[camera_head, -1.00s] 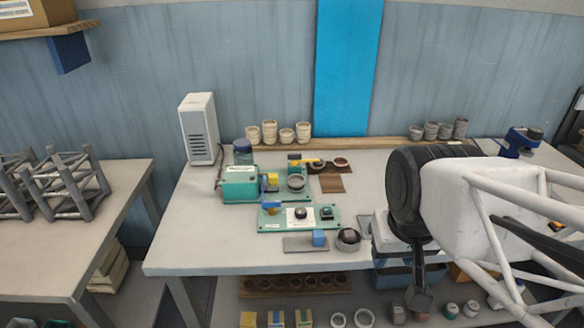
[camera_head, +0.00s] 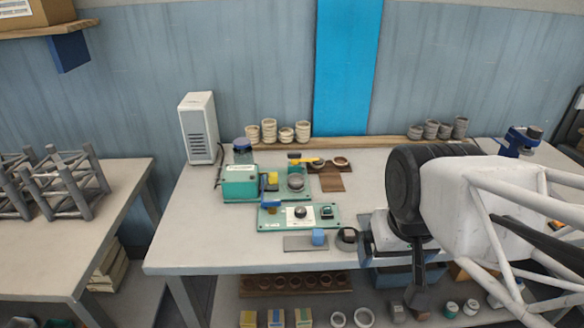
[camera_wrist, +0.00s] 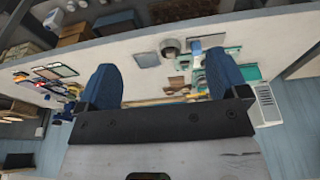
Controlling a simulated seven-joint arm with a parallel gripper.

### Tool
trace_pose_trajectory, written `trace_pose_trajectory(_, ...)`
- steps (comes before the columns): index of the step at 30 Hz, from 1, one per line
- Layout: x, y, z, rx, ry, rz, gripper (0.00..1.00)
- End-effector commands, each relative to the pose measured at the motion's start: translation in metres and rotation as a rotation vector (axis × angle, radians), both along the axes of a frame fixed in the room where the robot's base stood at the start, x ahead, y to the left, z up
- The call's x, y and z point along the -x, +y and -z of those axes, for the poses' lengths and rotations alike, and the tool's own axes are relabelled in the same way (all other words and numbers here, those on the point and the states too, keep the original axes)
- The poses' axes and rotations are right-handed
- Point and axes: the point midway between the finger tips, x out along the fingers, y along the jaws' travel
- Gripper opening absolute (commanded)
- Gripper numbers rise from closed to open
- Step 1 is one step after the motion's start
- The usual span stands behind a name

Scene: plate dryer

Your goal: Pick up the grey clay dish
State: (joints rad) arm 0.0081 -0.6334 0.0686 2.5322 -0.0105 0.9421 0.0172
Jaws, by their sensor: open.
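A small round dark grey dish (camera_head: 347,238) sits near the front edge of the table, right of a blue block. It also shows in the wrist view (camera_wrist: 170,47) near the top centre, as a grey round piece with a rim. Another round grey piece (camera_head: 296,182) sits on the green device behind. My gripper (camera_wrist: 160,72) is open in the wrist view, its two blue fingers wide apart with nothing between them. The dish appears beyond the fingertips, apart from them.
A blue block (camera_head: 318,236) lies on a flat grey plate left of the dish. Green devices (camera_head: 298,217) stand behind it. A white tower unit (camera_head: 200,128) is at the back left. Stacked cups (camera_head: 268,131) line the back ledge. The left part of the table is clear.

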Motion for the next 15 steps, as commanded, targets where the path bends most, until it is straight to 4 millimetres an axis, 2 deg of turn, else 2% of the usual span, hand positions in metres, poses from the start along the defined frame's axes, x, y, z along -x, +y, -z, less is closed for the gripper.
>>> trace_pose_trajectory(10, -0.002, 0.000, -0.001, 0.000, 0.001, -0.002, 0.93)
trace_pose_trajectory(15, -0.014, 0.001, -0.004, 0.003, 0.007, -0.018, 0.93)
